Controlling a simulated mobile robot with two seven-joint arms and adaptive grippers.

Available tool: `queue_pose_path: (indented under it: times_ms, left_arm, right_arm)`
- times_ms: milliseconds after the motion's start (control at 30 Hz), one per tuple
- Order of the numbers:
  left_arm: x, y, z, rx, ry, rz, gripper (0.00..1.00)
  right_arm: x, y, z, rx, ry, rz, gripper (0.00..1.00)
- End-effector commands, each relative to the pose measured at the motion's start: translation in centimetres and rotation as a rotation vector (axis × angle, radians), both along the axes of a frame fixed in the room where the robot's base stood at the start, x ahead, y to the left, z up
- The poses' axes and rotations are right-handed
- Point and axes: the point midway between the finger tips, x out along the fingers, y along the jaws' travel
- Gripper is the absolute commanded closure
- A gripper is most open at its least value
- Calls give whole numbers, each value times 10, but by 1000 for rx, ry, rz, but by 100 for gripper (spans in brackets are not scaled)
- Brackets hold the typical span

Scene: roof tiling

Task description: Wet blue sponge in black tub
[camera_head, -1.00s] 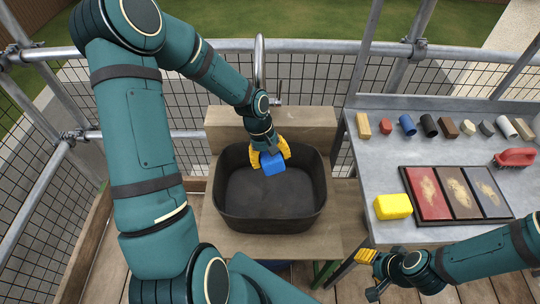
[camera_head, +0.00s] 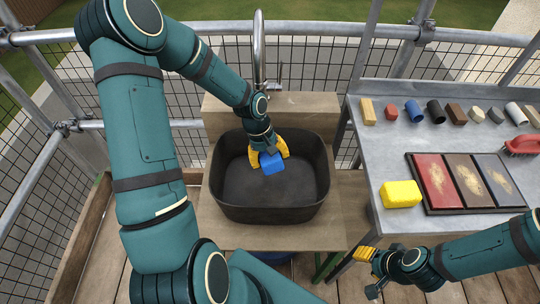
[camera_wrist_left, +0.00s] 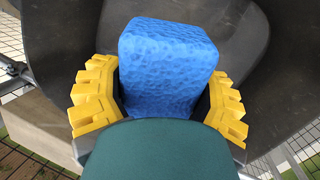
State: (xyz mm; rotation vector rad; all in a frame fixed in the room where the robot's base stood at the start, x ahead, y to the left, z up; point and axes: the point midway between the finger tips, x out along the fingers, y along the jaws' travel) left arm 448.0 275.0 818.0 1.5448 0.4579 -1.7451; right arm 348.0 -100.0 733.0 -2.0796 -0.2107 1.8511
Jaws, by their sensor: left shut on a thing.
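The black tub (camera_head: 270,210) stands on a wooden stand in the head view. My left gripper (camera_head: 268,158) reaches into its back part, with its yellow fingers shut on the blue sponge (camera_head: 271,164). In the left wrist view the sponge (camera_wrist_left: 168,70) sits between the two yellow fingers, and the tub's dark wall (camera_wrist_left: 65,40) shows around it. I cannot tell whether the sponge touches the tub floor or is wet. My right gripper (camera_head: 369,272) is at the lower right, apart from the table; its fingers show too small to tell their opening.
A chrome faucet (camera_head: 259,50) rises behind the tub. To the right, a grey table (camera_head: 365,155) holds a yellow sponge (camera_head: 401,194), a tray of coloured panels (camera_head: 433,210), a red brush (camera_head: 522,145) and a row of small blocks. Scaffold rails and mesh surround the place.

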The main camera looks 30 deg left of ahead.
Motion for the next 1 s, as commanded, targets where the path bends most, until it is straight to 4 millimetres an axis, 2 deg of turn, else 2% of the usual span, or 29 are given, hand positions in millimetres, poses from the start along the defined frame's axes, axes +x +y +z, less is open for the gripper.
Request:
queue_pose_path:
  times_ms: [33, 333, 667, 1000]
  left_arm:
    - [0, 0, -8, 0, 0, 0, 73]
    - [0, 0, -35, 0, -1, -2, 73]
    - [0, 0, -64, 0, 0, 0, 73]
    - [0, -1, -84, -1, 0, -2, 73]
  right_arm:
    - [1, 0, -7, 0, -2, -1, 53]
    - [5, -1, -27, -3, -12, -2, 53]
    - [8, -1, -41, -4, -19, -4, 53]
    - [8, -1, -39, -4, -19, -4, 53]
